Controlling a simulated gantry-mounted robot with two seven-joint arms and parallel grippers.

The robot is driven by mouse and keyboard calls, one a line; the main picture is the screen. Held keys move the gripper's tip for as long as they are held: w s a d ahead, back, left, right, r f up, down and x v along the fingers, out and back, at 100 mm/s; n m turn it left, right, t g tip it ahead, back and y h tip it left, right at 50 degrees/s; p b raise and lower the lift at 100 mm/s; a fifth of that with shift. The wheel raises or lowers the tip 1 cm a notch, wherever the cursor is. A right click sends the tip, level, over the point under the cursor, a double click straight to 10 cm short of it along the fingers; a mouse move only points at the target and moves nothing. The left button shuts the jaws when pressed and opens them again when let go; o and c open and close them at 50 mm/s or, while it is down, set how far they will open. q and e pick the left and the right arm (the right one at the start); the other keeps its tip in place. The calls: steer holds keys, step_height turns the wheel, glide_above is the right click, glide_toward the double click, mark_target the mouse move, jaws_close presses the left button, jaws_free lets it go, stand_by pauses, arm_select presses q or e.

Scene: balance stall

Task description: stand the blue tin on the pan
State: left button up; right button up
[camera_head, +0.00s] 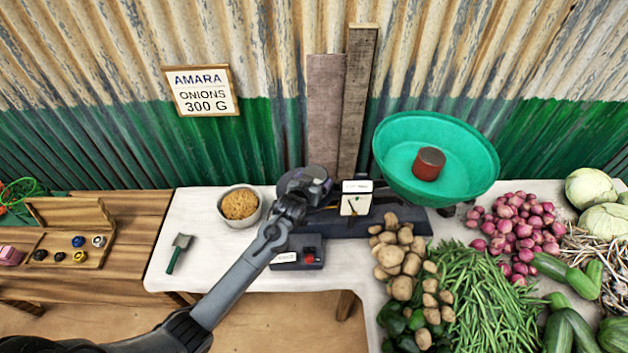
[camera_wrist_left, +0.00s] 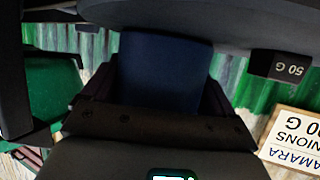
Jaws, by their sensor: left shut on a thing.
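The blue tin (camera_wrist_left: 160,68) is a dark blue cylinder between the fingers of my left gripper (camera_wrist_left: 158,90) in the left wrist view, which is upside down. In the head view my left gripper (camera_head: 312,186) is over the left part of the balance and largely hides the tin. The dark round pan (camera_wrist_left: 225,38) lies at the tin's lower end in the wrist view. I cannot tell whether they touch. A dark 50 G weight (camera_wrist_left: 280,66) is at this pan. The green basin (camera_head: 395,150) of the balance holds a red tin (camera_head: 428,163). My right gripper is not in view.
A bowl of yellow-brown food (camera_head: 240,205) stands left of the balance. A dark box with a red part (camera_head: 308,252) is in front. Potatoes (camera_head: 395,255), beans (camera_head: 480,295) and onions (camera_head: 515,230) crowd the right. The cloth (camera_head: 200,225) near the green-handled scoop (camera_head: 178,252) has free room.

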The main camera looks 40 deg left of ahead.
arm_select(q)
steer(key=o, duration=0.8)
steer(key=shift+s+d+r, duration=0.15)
steer(key=shift+s+r, duration=0.2)
steer(key=shift+s, duration=0.15)
steer(key=p+v, duration=0.1)
steer(key=v, duration=1)
steer(key=s+d+f+m+g+h, duration=0.1)
steer(key=s+d+f+g, duration=0.1)
steer(key=s, duration=0.7)
steer(key=s+d+f+m+g+h, duration=0.1)
steer(key=s+d+f+m+g, duration=0.1)
steer(key=s+d+g, duration=0.2)
steer(key=s+d+f+m+g+h, duration=0.2)
steer(key=s+d, duration=0.6)
steer(key=s, duration=0.6)
steer(key=shift+s+f+g, duration=0.2)
steer(key=shift+f+g, duration=0.1)
steer(key=shift+g, duration=0.4)
